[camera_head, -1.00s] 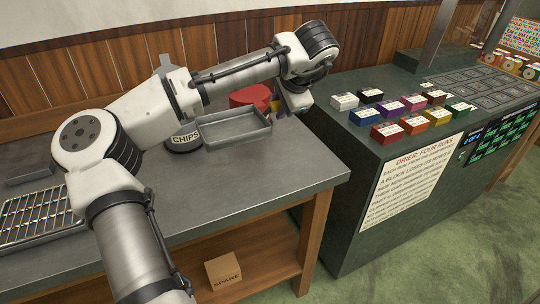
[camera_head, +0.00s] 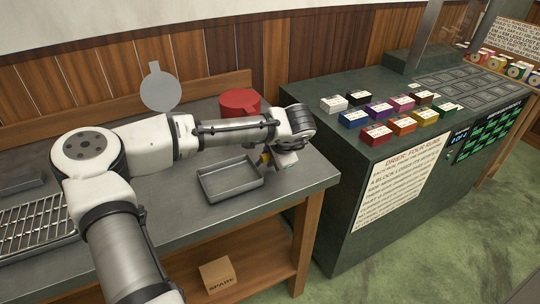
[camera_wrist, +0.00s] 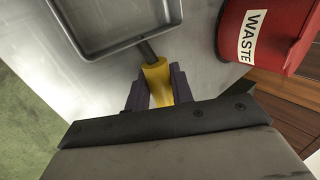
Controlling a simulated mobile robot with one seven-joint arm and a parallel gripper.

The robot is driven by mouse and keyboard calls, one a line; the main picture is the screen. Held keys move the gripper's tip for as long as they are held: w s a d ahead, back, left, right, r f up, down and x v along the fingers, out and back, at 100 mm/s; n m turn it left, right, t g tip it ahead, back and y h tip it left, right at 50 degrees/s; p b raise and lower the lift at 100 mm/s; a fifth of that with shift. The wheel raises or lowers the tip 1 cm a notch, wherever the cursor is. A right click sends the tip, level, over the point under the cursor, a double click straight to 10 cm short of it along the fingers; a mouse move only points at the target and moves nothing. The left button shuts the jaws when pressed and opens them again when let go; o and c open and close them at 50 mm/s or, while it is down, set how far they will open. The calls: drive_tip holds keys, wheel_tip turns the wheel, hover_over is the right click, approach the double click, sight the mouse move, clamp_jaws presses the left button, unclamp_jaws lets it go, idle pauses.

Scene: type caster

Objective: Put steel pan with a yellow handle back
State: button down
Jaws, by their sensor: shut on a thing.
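The steel pan (camera_head: 230,180) is a shallow rectangular tray, level over the right part of the grey bench. I cannot tell whether it touches the bench top. In the wrist view the pan (camera_wrist: 118,24) is at the top, with a short dark rod leading to its yellow handle (camera_wrist: 157,82). My gripper (camera_wrist: 158,90) is shut on that handle, a dark finger on each side. In the head view my gripper (camera_head: 272,157) is at the pan's right end, and the yellow handle is mostly hidden.
A red bin (camera_head: 240,103) stands behind my arm; the wrist view shows its WASTE label (camera_wrist: 252,36). A wire rack (camera_head: 35,218) lies on the bench at left. Colored boxes (camera_head: 377,136) stand on the dark counter at right. Bench in front of the pan is clear.

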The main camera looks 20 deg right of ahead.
drive_tip(key=shift+f, duration=0.1)
drive_tip(key=c, duration=1.5)
unclamp_jaws()
